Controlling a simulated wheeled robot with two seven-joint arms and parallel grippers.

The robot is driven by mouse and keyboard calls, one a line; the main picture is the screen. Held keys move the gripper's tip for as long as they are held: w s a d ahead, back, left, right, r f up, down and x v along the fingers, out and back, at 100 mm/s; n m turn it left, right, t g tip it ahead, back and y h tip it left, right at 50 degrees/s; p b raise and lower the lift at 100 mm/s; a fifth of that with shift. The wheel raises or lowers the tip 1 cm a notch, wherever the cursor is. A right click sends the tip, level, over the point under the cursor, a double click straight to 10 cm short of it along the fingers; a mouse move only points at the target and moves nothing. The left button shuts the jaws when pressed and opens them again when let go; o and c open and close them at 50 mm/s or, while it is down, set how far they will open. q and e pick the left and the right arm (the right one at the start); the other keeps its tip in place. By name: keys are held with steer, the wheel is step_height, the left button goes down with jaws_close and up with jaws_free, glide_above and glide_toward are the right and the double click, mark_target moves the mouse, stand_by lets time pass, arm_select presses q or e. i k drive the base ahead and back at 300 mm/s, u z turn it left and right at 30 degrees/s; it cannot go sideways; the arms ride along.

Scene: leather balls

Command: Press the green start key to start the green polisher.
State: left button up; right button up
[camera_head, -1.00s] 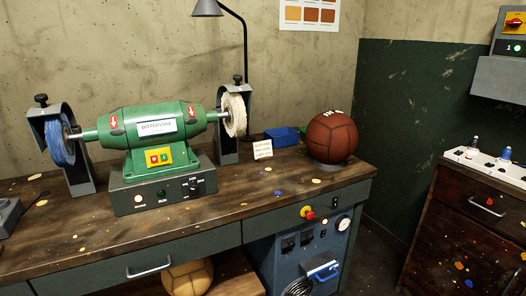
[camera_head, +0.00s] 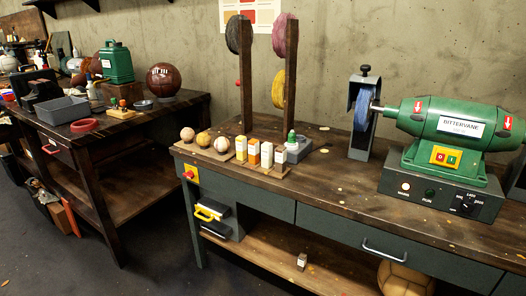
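The green polisher (camera_head: 423,119) stands on the workbench at the right of the head view, with a white name label on its body. A yellow key plate (camera_head: 459,150) on its front carries a red key (camera_head: 439,157) at left and the green start key (camera_head: 452,159) at right. A blue wheel (camera_head: 361,108) sits in a grey guard at its left end. Its right end is cut off by the picture edge. The dark base (camera_head: 416,204) has a pale lamp, a green lamp and a dial. Neither of my grippers is in view.
A board with bottles and balls (camera_head: 222,153) and two wooden posts (camera_head: 290,85) stand left of the polisher. The bench top (camera_head: 322,186) before the polisher is mostly clear. A second table (camera_head: 155,115) with tools and balls stands farther left.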

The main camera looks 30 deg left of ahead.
mark_target(451, 159)
steer(key=u, duration=0.5)
steer(key=k, duration=1.2)
steer(key=u, duration=1.2)
steer(key=i, duration=1)
steer(key=z, duration=0.4)
steer(key=i, duration=1)
steer(key=z, duration=0.9)
